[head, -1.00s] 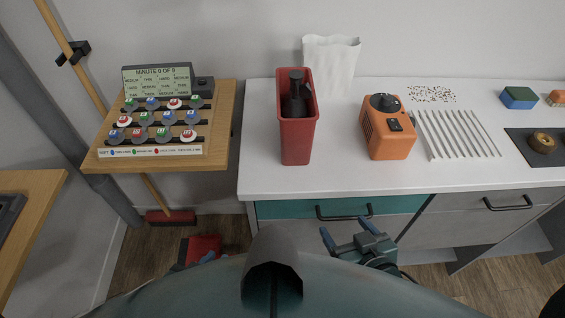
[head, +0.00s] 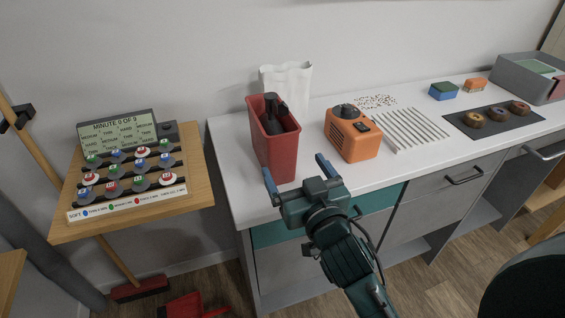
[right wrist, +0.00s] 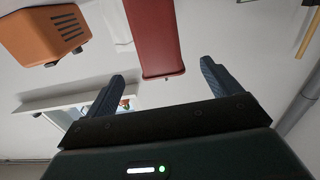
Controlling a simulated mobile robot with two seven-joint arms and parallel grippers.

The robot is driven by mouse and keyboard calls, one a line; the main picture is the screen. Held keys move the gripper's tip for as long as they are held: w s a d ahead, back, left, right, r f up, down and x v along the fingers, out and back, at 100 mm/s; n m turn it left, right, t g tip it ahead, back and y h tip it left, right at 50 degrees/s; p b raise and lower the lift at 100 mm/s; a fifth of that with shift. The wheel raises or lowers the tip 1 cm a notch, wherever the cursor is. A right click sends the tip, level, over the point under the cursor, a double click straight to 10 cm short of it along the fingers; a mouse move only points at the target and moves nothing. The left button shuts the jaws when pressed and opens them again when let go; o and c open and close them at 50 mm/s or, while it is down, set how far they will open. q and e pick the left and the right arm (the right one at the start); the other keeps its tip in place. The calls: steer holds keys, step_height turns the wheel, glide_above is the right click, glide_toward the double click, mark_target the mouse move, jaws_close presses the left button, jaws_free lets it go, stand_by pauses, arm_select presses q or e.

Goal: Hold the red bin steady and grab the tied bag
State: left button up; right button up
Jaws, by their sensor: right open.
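The red bin (head: 276,155) stands upright on the white counter, near its left end. A black tied bag (head: 270,112) sits inside it, with its knotted top sticking up above the rim. My right gripper (head: 294,167) is open and empty in front of the bin, its two blue fingers spread and pointing at the bin's front. In the right wrist view, the bin (right wrist: 155,40) shows upside down between and beyond the fingers (right wrist: 162,72), apart from them. The bag does not show there. My left gripper is in neither view.
A white paper bag (head: 298,78) stands behind the bin. An orange appliance (head: 354,138) is close to its right, then a slatted rack (head: 410,130). A wooden side table (head: 199,187) with discs stands left, across a gap. A red dustpan (head: 190,306) lies on the floor.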

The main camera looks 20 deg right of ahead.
mark_target(272, 131)
steer(key=w+p, duration=0.1)
steer(key=w, duration=1.1)
steer(key=shift+w+a, duration=0.15)
steer(key=shift+w, duration=0.2)
steer(key=c, duration=1.1)
